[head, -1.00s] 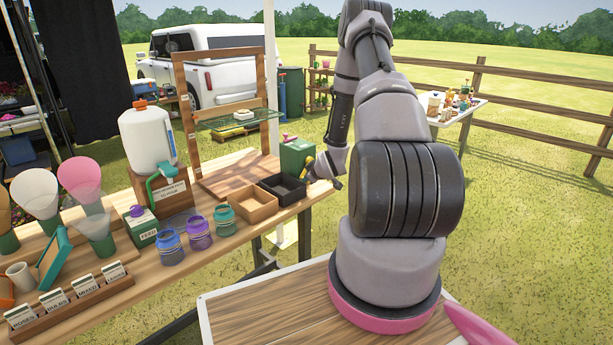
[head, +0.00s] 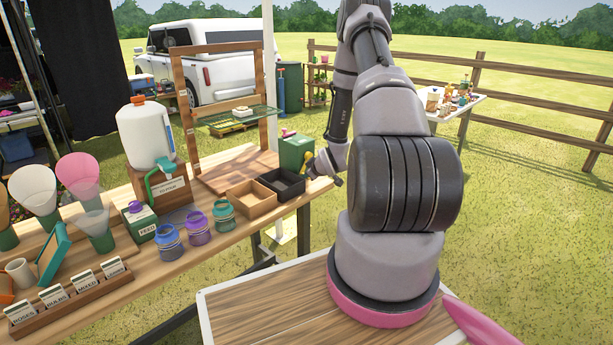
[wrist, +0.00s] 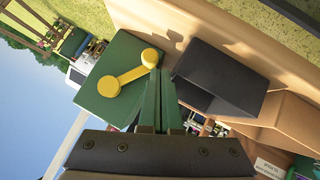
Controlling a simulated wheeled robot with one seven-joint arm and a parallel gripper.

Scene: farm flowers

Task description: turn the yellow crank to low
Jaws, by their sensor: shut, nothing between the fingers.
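The yellow crank (wrist: 128,74) is on the face of a green box (wrist: 118,60) in the wrist view. Its arm slants between two round ends, and the upper-right end lies beside my fingertips. My gripper (wrist: 159,76) is shut and empty, its green fingers pressed together; I cannot tell if they touch the crank. In the head view the green box (head: 296,151) stands at the right end of the long table, with my gripper (head: 322,163) at its right side. The crank is too small and covered to read there, and no low mark is legible.
A black tray (wrist: 215,75) lies close right of my fingers in the wrist view. In the head view a wooden tray (head: 251,199) sits beside it. Jars, a white jug (head: 146,134) and a wooden frame (head: 180,110) stand further left on the table.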

